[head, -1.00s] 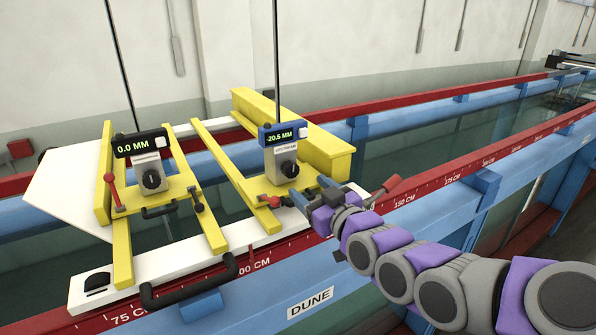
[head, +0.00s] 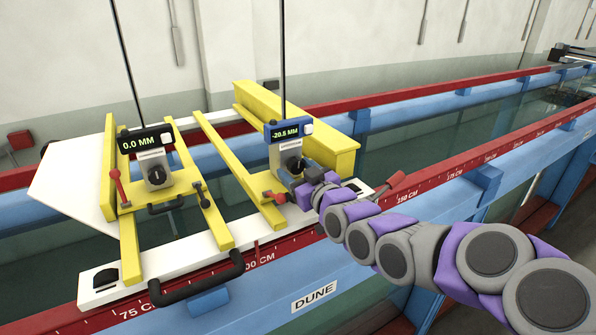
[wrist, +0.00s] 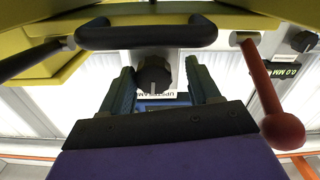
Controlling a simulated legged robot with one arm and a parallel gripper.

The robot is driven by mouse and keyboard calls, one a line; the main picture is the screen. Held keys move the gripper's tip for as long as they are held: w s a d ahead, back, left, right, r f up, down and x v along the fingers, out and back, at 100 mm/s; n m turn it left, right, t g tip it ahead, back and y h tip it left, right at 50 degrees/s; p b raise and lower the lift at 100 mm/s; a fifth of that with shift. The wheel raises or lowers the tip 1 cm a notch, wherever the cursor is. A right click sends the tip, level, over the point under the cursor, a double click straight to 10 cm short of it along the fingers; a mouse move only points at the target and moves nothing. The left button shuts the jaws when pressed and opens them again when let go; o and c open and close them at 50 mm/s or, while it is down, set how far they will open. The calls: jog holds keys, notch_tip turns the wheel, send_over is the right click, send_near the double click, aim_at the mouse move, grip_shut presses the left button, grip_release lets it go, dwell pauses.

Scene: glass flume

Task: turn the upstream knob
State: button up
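The upstream knob (head: 294,164) is a dark round knob on the grey box of the right-hand gauge, whose blue display (head: 288,131) reads -20.5 MM. My gripper (head: 296,178) is in front of this knob and partly covers it in the head view. In the wrist view the knob (wrist: 153,76) shows between the two fingers of my open gripper (wrist: 160,85). A gap shows between the knob and the right finger; contact on the left cannot be told. An upside-down label reading UPSTREAM (wrist: 155,121) is partly hidden behind my gripper.
A second gauge (head: 146,141) reading 0.0 MM stands to the left with its own knob (head: 156,175). A red-tipped lever (wrist: 283,130) and a black handle (wrist: 147,37) are close to my gripper.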

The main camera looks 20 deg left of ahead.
jog(key=shift+c, duration=0.7)
jog(key=shift+w+d+r, duration=0.1)
jog(key=shift+d, duration=0.5)
jog(key=c, duration=0.5)
jog(key=shift+c, duration=1.3)
jog(key=shift+r, duration=0.1)
jog(key=o, duration=1.1)
jog(key=shift+a, duration=0.1)
jog(key=shift+c, duration=0.2)
jog(key=b+v, duration=0.4)
jog(key=v, duration=1.3)
